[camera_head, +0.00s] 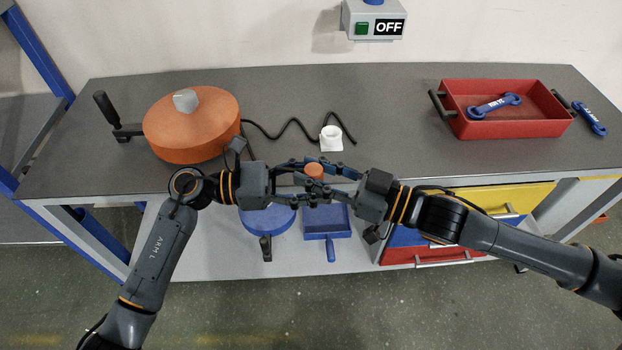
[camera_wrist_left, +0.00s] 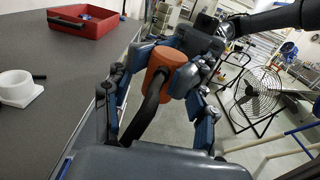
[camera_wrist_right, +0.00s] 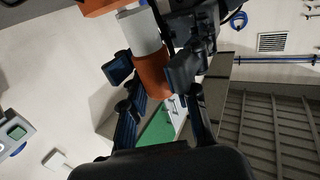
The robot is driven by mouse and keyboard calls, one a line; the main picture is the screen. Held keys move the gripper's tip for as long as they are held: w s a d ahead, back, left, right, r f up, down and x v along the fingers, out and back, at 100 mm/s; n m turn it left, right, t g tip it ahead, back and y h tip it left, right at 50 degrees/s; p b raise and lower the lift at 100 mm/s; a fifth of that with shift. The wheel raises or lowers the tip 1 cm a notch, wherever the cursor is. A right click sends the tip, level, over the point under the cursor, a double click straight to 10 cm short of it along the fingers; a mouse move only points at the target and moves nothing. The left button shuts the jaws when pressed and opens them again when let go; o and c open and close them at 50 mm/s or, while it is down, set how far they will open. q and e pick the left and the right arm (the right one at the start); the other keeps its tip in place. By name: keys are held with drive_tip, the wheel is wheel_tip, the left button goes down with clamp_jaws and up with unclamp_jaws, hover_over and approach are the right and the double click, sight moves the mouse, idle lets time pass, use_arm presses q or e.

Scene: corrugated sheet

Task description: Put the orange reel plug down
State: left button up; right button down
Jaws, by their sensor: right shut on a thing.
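The orange reel plug (camera_head: 314,170) is held in the air between my two grippers, just in front of the bench's front edge. In the left wrist view the plug (camera_wrist_left: 158,66) is an upright-tilted orange cylinder with a black cable leaving its near end. My right gripper (camera_head: 322,188) is shut on the plug; its pads also show either side of the orange body in the right wrist view (camera_wrist_right: 151,70). My left gripper (camera_head: 303,178) faces it, with fingers spread open around the plug's cable side. The orange reel (camera_head: 190,135) with a grey knob and black handle stands on the bench.
A white socket-like piece (camera_head: 331,140) sits on the grey bench (camera_head: 385,120), near a wavy black cable (camera_head: 290,128). The bench's middle is clear.

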use_arm(q)
clamp_jaws()
use_arm(e)
drive_tip(key=c, duration=0.9)
unclamp_jaws()
drive_tip(key=shift+c, duration=0.2)
